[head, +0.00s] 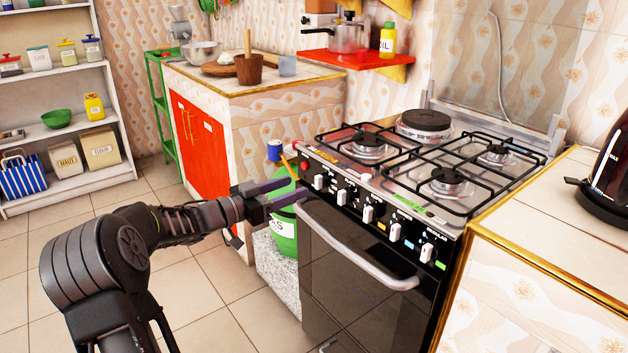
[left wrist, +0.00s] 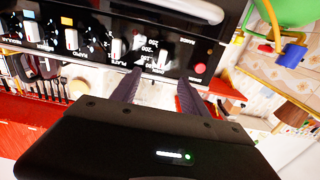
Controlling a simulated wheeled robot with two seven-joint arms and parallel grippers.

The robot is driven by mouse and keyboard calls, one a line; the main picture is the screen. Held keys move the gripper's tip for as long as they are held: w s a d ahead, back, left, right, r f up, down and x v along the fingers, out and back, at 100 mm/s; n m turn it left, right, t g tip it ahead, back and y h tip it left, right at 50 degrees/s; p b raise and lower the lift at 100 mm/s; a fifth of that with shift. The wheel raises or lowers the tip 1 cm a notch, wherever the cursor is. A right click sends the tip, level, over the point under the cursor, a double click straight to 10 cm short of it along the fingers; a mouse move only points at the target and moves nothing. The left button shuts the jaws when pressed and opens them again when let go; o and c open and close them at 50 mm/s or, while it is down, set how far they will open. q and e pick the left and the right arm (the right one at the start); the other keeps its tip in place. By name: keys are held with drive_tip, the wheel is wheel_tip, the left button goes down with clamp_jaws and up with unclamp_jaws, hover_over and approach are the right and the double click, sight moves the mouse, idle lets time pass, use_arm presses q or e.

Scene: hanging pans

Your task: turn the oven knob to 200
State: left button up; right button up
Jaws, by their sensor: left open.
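The stove's front panel (head: 355,208) carries a row of white knobs. The oven knob (head: 318,182) is the leftmost, beside a red button. In the left wrist view, which is upside down, the oven knob (left wrist: 163,57) has printed numbers around it, with 200 and others legible. Its exact setting is too small to tell. My left gripper (head: 291,193) is open and empty, in front of the panel's left end. In the left wrist view its fingers (left wrist: 158,79) point at the panel, with the oven knob ahead between them, apparently apart from it. My right gripper is not in view.
The oven door handle (head: 355,250) runs below the knobs. A green gas bottle (head: 284,230) stands left of the stove, behind my left gripper. Burner grates (head: 445,180) cover the stovetop. A counter with a dark kettle (head: 610,175) is at right. Floor at left is open.

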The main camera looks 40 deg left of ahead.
sight(316, 178)
use_arm(q)
drive_tip(key=b+x, duration=0.1)
drive_tip(key=x, duration=0.6)
drive_tip(key=shift+w, duration=0.2)
drive_tip(key=shift+c, duration=0.4)
clamp_jaws()
